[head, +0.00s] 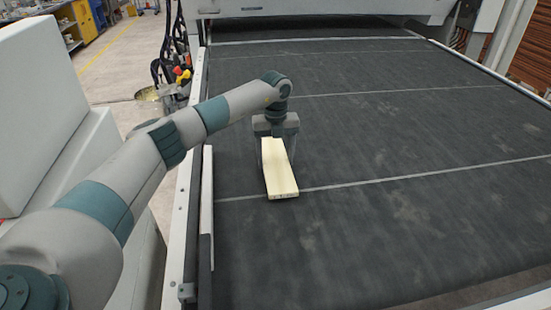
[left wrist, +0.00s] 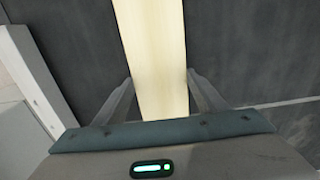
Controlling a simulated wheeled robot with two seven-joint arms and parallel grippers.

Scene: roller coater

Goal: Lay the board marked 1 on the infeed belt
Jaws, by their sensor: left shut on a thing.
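A pale wooden board (head: 279,172) is at the left part of the dark infeed belt (head: 380,215), its long side running roughly along the belt. No number can be read on it. My left gripper (head: 276,148) is shut on the board, with a finger on each long side. In the left wrist view the board (left wrist: 158,50) passes between the two fingers of my left gripper (left wrist: 159,85). The belt shows on both sides of it. I cannot tell whether the board touches the belt or is held just above it. My right gripper is not in view.
A pale side rail (head: 206,190) runs along the belt's left edge, close to the board. The machine housing (head: 320,8) crosses the far end of the belt. The belt to the right of the board is clear.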

